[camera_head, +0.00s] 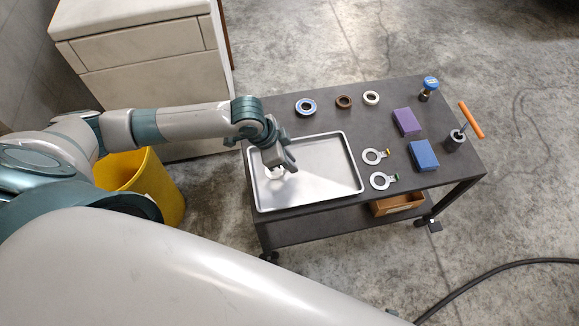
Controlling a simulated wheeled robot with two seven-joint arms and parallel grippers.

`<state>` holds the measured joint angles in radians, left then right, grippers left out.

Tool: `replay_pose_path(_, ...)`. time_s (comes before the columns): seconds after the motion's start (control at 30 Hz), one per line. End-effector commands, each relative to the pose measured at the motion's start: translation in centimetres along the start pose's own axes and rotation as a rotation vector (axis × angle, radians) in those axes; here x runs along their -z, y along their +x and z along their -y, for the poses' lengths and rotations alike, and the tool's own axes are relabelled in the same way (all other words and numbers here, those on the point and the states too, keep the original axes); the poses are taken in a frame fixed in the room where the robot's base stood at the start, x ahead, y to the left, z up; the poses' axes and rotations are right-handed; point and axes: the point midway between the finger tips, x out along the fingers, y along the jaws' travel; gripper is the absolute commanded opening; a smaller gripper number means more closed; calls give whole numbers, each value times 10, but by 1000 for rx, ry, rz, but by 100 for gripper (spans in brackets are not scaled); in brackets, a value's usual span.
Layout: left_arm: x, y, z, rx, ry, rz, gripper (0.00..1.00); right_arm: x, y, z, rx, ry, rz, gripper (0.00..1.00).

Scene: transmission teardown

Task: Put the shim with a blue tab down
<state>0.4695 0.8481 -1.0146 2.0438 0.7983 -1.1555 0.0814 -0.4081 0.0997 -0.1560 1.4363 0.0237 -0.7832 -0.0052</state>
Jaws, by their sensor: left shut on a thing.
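Two other ring-shaped shims lie on the table right of the tray, one with a yellow tab (367,157) and one with a green tab (373,181). My right gripper is not in view.
A yellow bin (155,185) stands left.

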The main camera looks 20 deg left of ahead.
Motion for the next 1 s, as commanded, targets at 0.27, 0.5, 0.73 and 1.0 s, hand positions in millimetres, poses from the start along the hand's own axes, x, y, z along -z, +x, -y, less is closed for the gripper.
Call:
replay_pose_path(0.27,-12,29,0,-1,-1,2,0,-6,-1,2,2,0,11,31)
replay_pose_path(0.5,-14,34,0,0,0,0,0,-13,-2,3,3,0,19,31)
replay_pose_path(0.73,-15,36,0,-1,-1,1,0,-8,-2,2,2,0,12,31)
replay_pose_path(1.0,-15,36,0,0,0,1,34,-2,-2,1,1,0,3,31)
